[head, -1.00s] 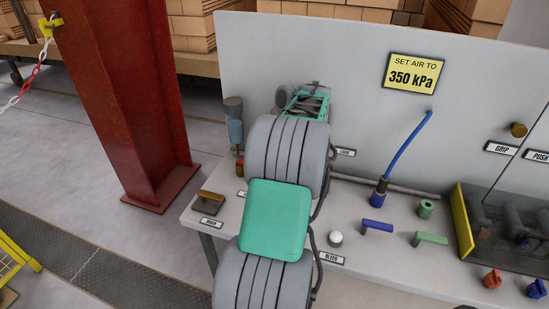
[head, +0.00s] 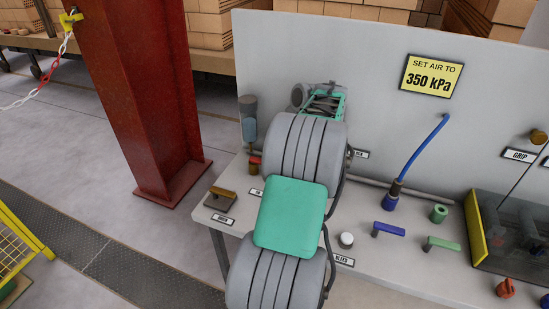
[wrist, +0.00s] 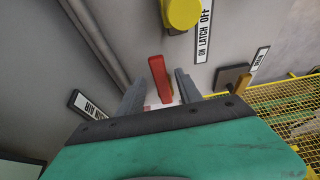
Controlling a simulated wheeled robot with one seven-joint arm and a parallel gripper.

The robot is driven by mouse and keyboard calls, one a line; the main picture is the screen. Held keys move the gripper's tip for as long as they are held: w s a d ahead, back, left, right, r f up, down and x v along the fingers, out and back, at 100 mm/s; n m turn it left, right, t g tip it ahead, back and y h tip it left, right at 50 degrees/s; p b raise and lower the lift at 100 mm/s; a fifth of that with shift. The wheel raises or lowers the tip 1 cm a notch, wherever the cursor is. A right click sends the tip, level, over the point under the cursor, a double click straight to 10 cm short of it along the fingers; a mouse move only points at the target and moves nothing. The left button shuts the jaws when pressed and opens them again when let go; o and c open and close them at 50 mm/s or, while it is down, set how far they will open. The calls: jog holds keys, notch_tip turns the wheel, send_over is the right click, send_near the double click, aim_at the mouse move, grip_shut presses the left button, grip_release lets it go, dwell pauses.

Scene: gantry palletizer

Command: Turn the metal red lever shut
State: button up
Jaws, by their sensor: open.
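The red lever (wrist: 159,78) shows in the wrist view as a flat red bar standing out from the light grey panel. My gripper (wrist: 160,84) is open, with one grey finger on each side of the lever. I cannot tell whether either finger touches it. The lever's base is partly hidden behind the gripper body.
A brown handle (head: 221,193) is at the bench's left edge. A blue handle (head: 389,229), green handle (head: 442,244) and white button (head: 346,240) lie right of my arm. A red column (head: 140,100) stands left.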

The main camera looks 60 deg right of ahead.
jog(key=p+v, duration=0.1)
jog(key=v, duration=0.6)
jog(key=shift+r, duration=0.35)
jog(key=shift+s, duration=0.1)
